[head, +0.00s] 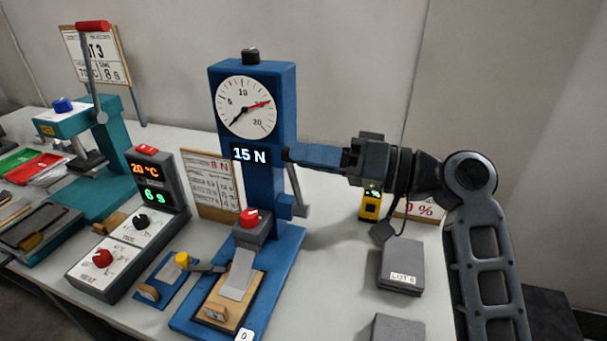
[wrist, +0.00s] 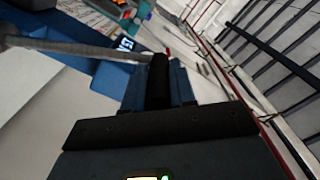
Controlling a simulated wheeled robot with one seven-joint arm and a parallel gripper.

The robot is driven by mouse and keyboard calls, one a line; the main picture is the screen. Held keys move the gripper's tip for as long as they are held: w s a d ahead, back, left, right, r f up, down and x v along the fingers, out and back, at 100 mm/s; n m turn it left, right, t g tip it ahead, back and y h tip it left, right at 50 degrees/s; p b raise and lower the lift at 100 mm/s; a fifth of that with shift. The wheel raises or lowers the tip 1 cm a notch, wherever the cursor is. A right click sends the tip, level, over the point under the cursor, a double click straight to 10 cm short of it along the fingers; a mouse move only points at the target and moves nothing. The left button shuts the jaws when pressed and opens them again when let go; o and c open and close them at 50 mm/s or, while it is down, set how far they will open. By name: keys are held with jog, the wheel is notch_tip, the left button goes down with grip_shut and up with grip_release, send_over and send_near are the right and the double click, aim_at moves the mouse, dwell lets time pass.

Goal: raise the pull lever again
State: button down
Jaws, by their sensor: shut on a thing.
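The blue pull tester (head: 262,185) stands upright on the bench. Its dial needle points to the upper right and its display reads 15 N. The pull lever (head: 297,190) is on the tester's right side, its grey rod rising from a low pivot to a grip at my fingertips. My gripper (head: 291,154) reaches in from the right, just right of the display. In the wrist view, my gripper (wrist: 160,85) is shut on the lever's black grip, and the grey rod (wrist: 60,46) runs off to the left. The grip is mostly hidden in the head view.
A red-topped clamp (head: 249,218) holds a grey strip (head: 238,275) on the tester's base. Left stand a control box (head: 115,250) and a teal press (head: 95,150). Right are a yellow device (head: 371,204) and grey LOT 6 blocks (head: 401,266). Bare bench lies between tester and blocks.

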jog(key=w+d+r+m+p, duration=0.1)
jog(key=w+d+m, duration=0.3)
jog(key=w, duration=0.7)
jog(key=shift+r+m+p, duration=0.15)
jog(key=shift+m+p, duration=0.2)
jog(key=shift+m, duration=1.05)
jog(key=shift+d, duration=0.1)
jog(key=c, duration=0.9)
grip_release()
jog(key=shift+b+v, duration=0.9)
jog(key=shift+v, duration=2.95)
jog(key=shift+s, duration=0.15)
